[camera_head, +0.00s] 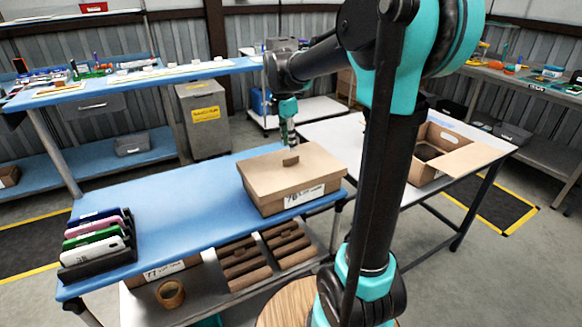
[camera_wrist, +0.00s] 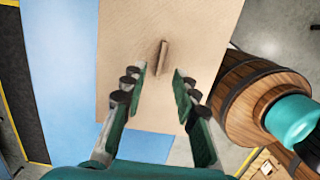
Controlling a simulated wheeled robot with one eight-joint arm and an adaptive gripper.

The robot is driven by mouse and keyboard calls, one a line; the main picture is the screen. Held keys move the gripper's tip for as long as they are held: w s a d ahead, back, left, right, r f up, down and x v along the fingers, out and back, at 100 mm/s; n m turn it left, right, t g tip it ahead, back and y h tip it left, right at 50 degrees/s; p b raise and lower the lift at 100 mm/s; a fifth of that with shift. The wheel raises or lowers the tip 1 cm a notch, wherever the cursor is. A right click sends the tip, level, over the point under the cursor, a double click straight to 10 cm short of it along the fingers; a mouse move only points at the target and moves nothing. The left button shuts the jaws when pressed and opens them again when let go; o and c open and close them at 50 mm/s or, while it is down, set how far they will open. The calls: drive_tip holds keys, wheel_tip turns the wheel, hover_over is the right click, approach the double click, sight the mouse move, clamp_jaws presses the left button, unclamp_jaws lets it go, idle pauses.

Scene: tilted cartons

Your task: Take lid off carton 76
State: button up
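The carton (camera_head: 292,200) is a brown box on the right end of the blue table, with a white label on its front that seems to read 76. Its flat lid (camera_head: 270,168) is on, with a small upright tab handle (camera_head: 291,161) in the middle. The lid (camera_wrist: 125,50) and handle (camera_wrist: 162,58) also show in the wrist view. My gripper (camera_head: 290,143) points down just above the handle. In the wrist view my gripper (camera_wrist: 160,78) is open, one finger toward each side of the handle, with nothing visibly held. Whether a finger touches the lid cannot be told.
The blue table (camera_head: 190,205) is clear left of the carton. A black rack (camera_head: 97,255) of coloured devices stands at its left end. Below are a tape roll (camera_head: 170,293) and another labelled carton (camera_head: 160,273). An open carton (camera_head: 440,155) stands on the white table at right.

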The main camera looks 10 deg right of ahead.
sight(291, 156)
drive_tip(key=shift+d+f, duration=0.15)
drive_tip(key=shift+f, duration=1.35)
drive_tip(key=shift+d+f, duration=0.15)
drive_tip(key=shift+f, duration=1.3)
clamp_jaws()
